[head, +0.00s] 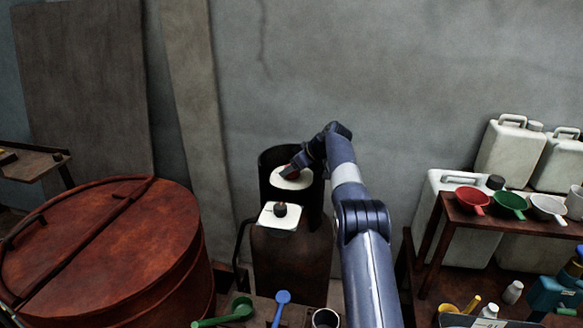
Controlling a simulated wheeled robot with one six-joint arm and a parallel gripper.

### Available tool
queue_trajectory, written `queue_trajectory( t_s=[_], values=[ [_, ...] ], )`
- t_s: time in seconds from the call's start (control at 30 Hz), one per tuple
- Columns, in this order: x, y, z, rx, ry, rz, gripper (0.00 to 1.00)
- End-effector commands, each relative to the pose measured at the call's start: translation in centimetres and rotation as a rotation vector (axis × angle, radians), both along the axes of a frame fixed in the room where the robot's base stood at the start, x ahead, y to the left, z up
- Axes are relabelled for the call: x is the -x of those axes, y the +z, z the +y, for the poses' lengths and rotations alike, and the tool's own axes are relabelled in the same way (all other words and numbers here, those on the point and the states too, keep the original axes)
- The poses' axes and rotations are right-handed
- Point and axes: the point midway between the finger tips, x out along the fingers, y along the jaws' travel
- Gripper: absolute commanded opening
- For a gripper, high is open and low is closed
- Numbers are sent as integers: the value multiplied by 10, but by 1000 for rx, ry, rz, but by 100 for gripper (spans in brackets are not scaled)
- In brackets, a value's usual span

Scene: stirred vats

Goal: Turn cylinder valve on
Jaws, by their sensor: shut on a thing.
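A dark open-fronted cylinder guard (268,170) stands against the wall, with a white round top (291,184) inside it. My gripper (289,172) reaches down from the right over this white top. It is shut on a small dark reddish knob, which I take for the cylinder valve; the fingers hide most of it. In front, a white squarish plate (270,222) with a dark round knob (280,210) sits on a rusty brown body (290,265). My gripper is apart from that front knob. How far the valve is turned cannot be seen.
A large rusty red vat (150,240) with a lid stands at the left. A shelf at the right holds a red scoop (472,198), a green scoop (510,202) and a white scoop (548,206). White jerrycans (505,150) stand behind. A blue spoon (281,308) lies in front.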

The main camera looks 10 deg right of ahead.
Motion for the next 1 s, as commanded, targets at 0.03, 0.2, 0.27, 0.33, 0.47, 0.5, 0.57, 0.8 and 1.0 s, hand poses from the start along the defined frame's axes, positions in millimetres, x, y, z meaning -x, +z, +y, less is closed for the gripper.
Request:
queue_trajectory(
  t_s=[0.03,0.2,0.27,0.33,0.47,0.5,0.57,0.8,1.0],
  values=[
    [0,-1,0,-1,6,0,24],
    [0,0,0,0,18,1,24],
    [0,0,0,0,19,1,24],
    [0,0,0,0,21,1,24],
    [0,0,0,0,20,2,24],
    [0,0,0,0,20,2,24],
    [0,0,0,0,20,2,24],
    [0,-1,0,0,20,2,62],
    [0,0,0,0,19,1,69]
  ],
)
